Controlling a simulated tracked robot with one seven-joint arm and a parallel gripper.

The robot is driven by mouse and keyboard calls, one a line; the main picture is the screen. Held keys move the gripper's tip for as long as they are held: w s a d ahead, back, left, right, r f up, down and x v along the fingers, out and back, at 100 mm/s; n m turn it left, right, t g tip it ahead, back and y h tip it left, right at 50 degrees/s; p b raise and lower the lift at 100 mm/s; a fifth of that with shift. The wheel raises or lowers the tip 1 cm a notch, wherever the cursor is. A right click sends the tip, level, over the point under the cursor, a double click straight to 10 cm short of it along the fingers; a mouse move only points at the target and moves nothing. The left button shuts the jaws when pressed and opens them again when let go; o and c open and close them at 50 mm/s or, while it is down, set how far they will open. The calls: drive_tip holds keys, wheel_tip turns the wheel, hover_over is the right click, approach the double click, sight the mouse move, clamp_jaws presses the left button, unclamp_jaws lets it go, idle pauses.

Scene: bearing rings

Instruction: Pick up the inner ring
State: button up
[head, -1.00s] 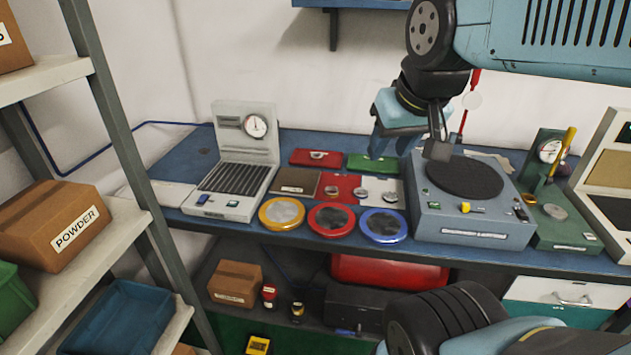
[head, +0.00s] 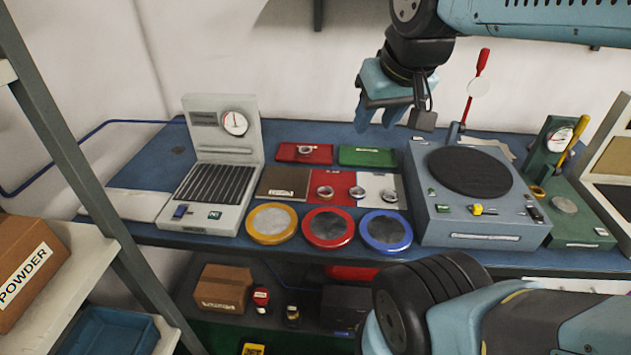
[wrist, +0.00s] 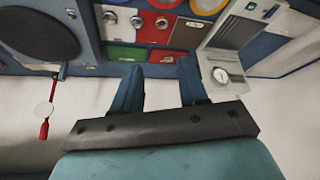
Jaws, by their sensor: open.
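Several small metal rings lie on the blue bench. I cannot tell which is the inner ring. My gripper (head: 377,120) is open and empty, in the air above the back of the bench, right of the red tray and beyond the green tray. In the wrist view my gripper (wrist: 160,75) has its fingers apart, with the ring in the red tray (wrist: 167,59) showing beyond them.
A green tray (head: 374,157) lies below my gripper. A turntable unit (head: 480,218) with an upright red-handled lever (head: 476,85) stands to the right. A grey gauge stand (head: 221,170) stands left. Yellow, red and blue round dishes (head: 271,223) (head: 328,228) (head: 386,231) line the front edge.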

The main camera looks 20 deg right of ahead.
drive_tip(key=o, duration=0.3)
drive_tip(key=shift+w, duration=0.2)
drive_tip(key=o, duration=0.4)
drive_tip(key=shift+g, duration=0.5)
drive_tip(key=w, duration=0.2)
drive_tip(key=w+f, duration=0.1)
drive_tip(key=w, duration=0.1)
drive_tip(key=shift+d+f, duration=0.1)
drive_tip(key=shift+d, duration=0.05)
drive_tip(key=m+g, duration=0.1)
drive_tip(key=g, duration=0.4)
hover_over(325, 187)
drive_tip(key=s+a, duration=0.1)
drive_tip(key=s, duration=0.1)
wheel_tip(325, 187, down, 28)
drive_tip(key=shift+w+a+r, duration=0.1)
drive_tip(key=shift+a, duration=0.05)
drive_tip(key=f, duration=0.2)
drive_tip(key=d+f, duration=0.1)
drive_tip(key=f, duration=0.1)
drive_tip(key=shift+w, duration=0.1)
drive_tip(key=shift+a+f, duration=0.1)
drive_tip(key=shift+f, duration=0.6)
